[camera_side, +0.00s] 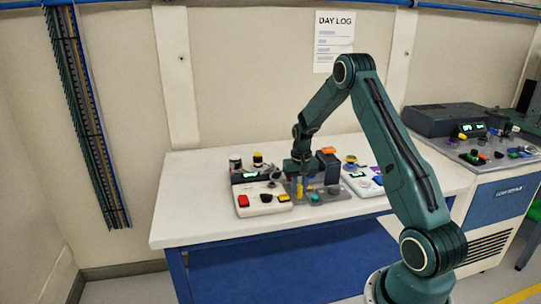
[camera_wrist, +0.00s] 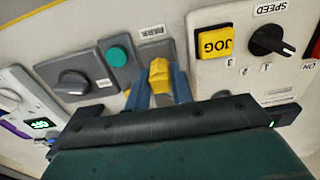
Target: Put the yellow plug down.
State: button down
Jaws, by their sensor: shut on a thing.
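The yellow plug (camera_wrist: 160,76) is between the two blue fingers of my gripper (camera_wrist: 160,86) in the wrist view, and the fingers are shut on it. Behind it is a grey panel with a small label, partly hidden by the plug and fingers. In the side view my gripper (camera_side: 299,178) points down over the grey panel (camera_side: 328,198), with the yellow plug (camera_side: 299,191) low at its tip. I cannot tell whether the plug touches the panel.
A pale box with a yellow JOG button (camera_wrist: 214,43) and a black SPEED knob (camera_wrist: 270,42) stands beside the plug.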

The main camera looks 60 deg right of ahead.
aim_at(299, 186)
jog(key=shift+f, duration=0.1)
jog(key=c, duration=1.2)
grip_release()
notch_tip(299, 186, up, 12)
jog(key=shift+r, duration=0.2)
